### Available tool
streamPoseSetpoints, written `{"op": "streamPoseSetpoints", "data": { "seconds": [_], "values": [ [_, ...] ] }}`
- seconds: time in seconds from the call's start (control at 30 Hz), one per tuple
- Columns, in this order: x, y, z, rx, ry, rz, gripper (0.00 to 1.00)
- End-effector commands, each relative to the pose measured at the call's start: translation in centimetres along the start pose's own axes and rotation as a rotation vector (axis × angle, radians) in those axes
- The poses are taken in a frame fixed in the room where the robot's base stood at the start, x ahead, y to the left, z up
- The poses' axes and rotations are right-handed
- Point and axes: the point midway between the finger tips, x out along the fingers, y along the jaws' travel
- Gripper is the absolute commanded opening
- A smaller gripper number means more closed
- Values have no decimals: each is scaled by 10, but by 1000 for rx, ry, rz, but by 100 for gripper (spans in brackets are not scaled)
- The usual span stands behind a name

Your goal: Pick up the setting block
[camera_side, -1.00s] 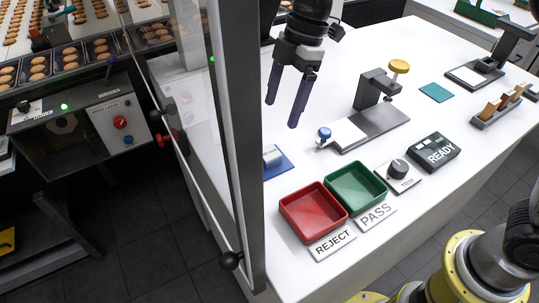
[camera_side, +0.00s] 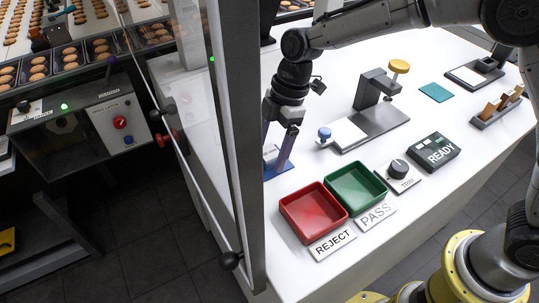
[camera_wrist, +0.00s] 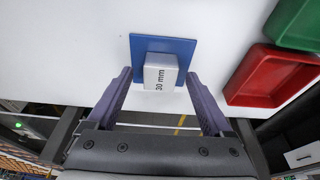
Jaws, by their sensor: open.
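The setting block (camera_wrist: 160,72) is a light grey block marked "30 mm". In the wrist view it sits on a blue square mat (camera_wrist: 150,42). My gripper (camera_wrist: 160,85) is open, with one purple finger on each side of the block and visible gaps between. I cannot tell whether the fingertips are level with the block.
A red REJECT tray (camera_side: 313,212) and a green PASS tray (camera_side: 356,188) lie to the right of the mat. A gauge stand (camera_side: 375,120) with a yellow knob stands behind them. The guard post (camera_side: 238,150) rises close on the left of my gripper.

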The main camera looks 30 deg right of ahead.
Motion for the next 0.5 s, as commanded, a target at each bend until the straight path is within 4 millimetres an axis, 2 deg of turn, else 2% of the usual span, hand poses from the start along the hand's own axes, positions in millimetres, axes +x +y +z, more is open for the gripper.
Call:
{"op": "streamPoseSetpoints", "data": {
  "seconds": [0.13,0.5],
  "values": [
    [0,0,0,0,0,0,85],
    [0,0,0,0,0,0,18]
  ]
}}
